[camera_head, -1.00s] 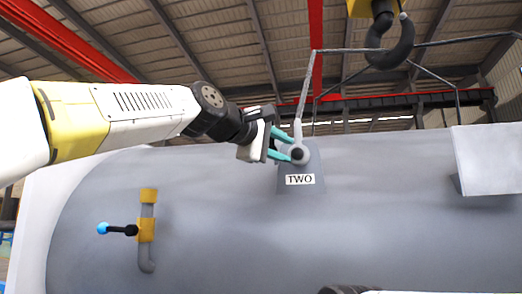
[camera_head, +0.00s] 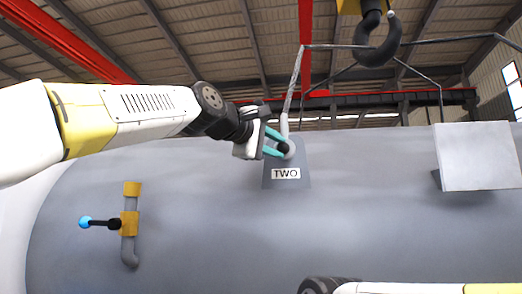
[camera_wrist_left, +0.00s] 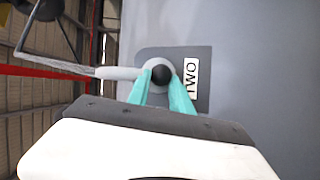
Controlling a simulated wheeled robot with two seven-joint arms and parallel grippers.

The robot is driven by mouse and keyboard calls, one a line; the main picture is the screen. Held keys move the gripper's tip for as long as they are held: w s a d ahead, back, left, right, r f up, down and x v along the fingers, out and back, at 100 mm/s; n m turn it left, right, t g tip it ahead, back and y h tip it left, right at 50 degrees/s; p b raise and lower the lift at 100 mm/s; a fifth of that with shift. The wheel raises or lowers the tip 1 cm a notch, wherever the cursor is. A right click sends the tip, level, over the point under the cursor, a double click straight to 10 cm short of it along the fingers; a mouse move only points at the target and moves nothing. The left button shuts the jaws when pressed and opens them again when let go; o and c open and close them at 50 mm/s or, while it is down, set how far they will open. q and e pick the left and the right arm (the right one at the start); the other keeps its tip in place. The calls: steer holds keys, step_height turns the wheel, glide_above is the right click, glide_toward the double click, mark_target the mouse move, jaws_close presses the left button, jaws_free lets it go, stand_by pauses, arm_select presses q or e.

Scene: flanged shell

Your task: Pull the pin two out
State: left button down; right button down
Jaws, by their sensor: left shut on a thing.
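The pin two shows as a dark round head (camera_head: 284,148) at a grey lug plate (camera_head: 299,181) labelled TWO on the big grey shell. In the left wrist view the black pin head (camera_wrist_left: 161,73) sits between the teal fingertips. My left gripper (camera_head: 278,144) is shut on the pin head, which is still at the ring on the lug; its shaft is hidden. A grey sling end (camera_head: 284,124) runs up from the lug. Part of my right arm (camera_head: 400,288) shows at the bottom edge, but its fingers are out of view.
A white box (camera_head: 478,157) stands out from the shell at the right. A yellow valve with a blue-tipped lever (camera_head: 105,223) is at the left.

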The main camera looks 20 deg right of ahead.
arm_select(q)
steer(key=s+a, duration=0.4)
steer(key=s, duration=0.5)
steer(key=shift+s+a, duration=0.35)
steer(key=shift+a, duration=0.05)
stand_by(0.9)
